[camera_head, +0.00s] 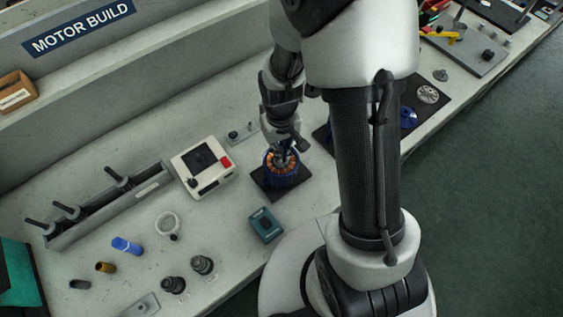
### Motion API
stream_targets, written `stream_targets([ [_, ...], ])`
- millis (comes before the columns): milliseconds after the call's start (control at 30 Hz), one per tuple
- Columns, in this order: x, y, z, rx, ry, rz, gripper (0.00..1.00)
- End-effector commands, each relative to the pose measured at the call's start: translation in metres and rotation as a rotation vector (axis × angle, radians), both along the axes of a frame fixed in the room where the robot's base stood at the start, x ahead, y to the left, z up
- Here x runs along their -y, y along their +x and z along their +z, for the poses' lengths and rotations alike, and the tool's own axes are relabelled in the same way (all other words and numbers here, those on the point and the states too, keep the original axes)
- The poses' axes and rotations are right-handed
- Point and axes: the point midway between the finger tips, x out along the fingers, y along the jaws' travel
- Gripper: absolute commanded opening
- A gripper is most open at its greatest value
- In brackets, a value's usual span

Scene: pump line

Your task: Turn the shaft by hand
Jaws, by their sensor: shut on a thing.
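A blue motor housing (281,179) with a ring of copper windings stands upright on a dark square pad on the bench. My gripper (284,156) reaches down from above into the middle of the windings. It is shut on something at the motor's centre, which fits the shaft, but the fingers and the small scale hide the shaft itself.
A white box with a screen and red button (203,165) stands left of the motor. A teal device (266,225) lies in front. A long grey rack (105,205) and several small parts are further left. Dark mats with parts lie right, partly behind my arm.

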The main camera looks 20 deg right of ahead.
Motion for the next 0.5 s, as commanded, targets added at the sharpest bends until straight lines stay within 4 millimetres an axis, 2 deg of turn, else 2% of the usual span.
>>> stream_targets([
  [400,0.0000,0.0006,0.0006,0.002,0.000,-0.609,0.00],
  [433,0.0000,0.0006,0.0006,0.002,0.000,-0.634,0.07],
  [500,0.0000,0.0006,0.0006,0.002,0.000,-0.624,0.11],
])
